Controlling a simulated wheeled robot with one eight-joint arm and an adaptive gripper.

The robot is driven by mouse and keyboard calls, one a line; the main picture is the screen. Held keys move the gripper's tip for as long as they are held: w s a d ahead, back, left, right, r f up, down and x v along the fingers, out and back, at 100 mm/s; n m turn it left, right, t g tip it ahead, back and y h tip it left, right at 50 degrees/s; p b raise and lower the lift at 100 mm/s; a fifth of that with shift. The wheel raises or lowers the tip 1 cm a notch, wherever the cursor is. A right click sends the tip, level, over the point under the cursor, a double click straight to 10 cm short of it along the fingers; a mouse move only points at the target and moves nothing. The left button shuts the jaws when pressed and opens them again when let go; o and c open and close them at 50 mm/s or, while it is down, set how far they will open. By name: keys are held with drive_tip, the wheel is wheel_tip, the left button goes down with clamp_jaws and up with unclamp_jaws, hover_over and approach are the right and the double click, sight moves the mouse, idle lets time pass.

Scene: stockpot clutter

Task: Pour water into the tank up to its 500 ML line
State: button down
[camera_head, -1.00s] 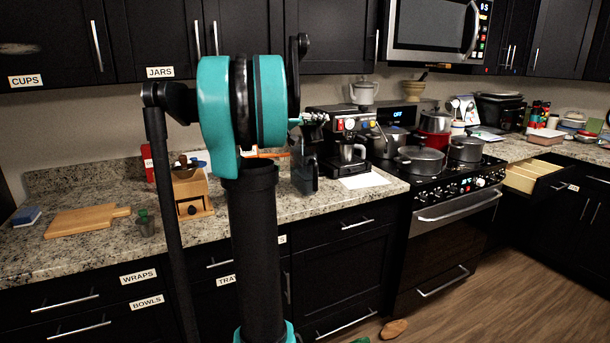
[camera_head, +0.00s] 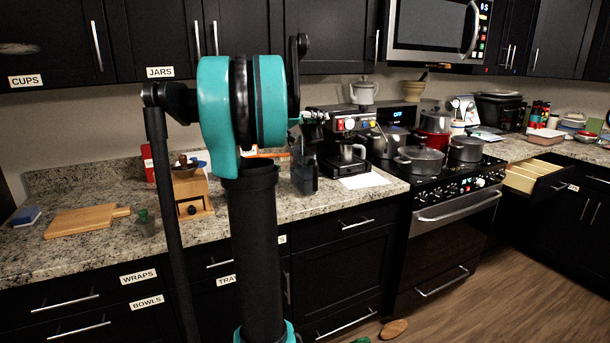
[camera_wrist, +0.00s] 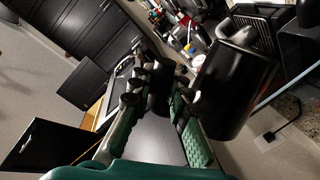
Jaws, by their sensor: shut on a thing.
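My gripper (camera_wrist: 158,88) is shut on a black part between its green-padded fingers in the wrist view. A large black rounded vessel (camera_wrist: 235,90) is close beside the fingers on the right; I cannot tell whether the gripped part is its handle. In the head view the gripper (camera_head: 312,118) is mostly hidden behind my teal and black arm, near the coffee machine's upper left. A dark, smoky container (camera_head: 305,178), perhaps the tank, is upright left of the coffee machine (camera_head: 345,140). Its 500 ML line and any water cannot be made out.
A wooden coffee grinder (camera_head: 192,193), a small green-topped glass (camera_head: 146,222) and a cutting board (camera_head: 85,221) are on the counter left. Pots (camera_head: 420,160) stand on the stove to the right. A white sheet (camera_head: 364,180) lies before the coffee machine. A drawer (camera_head: 535,175) is open far right.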

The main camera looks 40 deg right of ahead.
drive_tip(key=shift+w+d+r+n, duration=0.1)
drive_tip(key=shift+w+r+n, duration=0.15)
drive_tip(key=shift+r+n, duration=0.4)
idle(2.2)
drive_tip(key=shift+s+a+f+m, duration=0.1)
drive_tip(key=shift+s+f+m, duration=0.1)
drive_tip(key=shift+f+m, duration=0.45)
drive_tip(key=shift+s+a+f+m, duration=0.1)
drive_tip(key=shift+s+f+m, duration=0.1)
drive_tip(key=shift+f+m, duration=0.45)
drive_tip(key=shift+s+f+m, duration=0.2)
drive_tip(key=shift+f+m, duration=0.25)
drive_tip(key=shift+f, duration=0.35)
drive_tip(key=shift+f, duration=0.1)
drive_tip(key=f+m, duration=0.1)
drive_tip(key=s+f+m+h, duration=0.1)
drive_tip(key=f, duration=0.1)
drive_tip(key=shift+a+t, duration=0.1)
drive_tip(key=shift+t, duration=0.2)
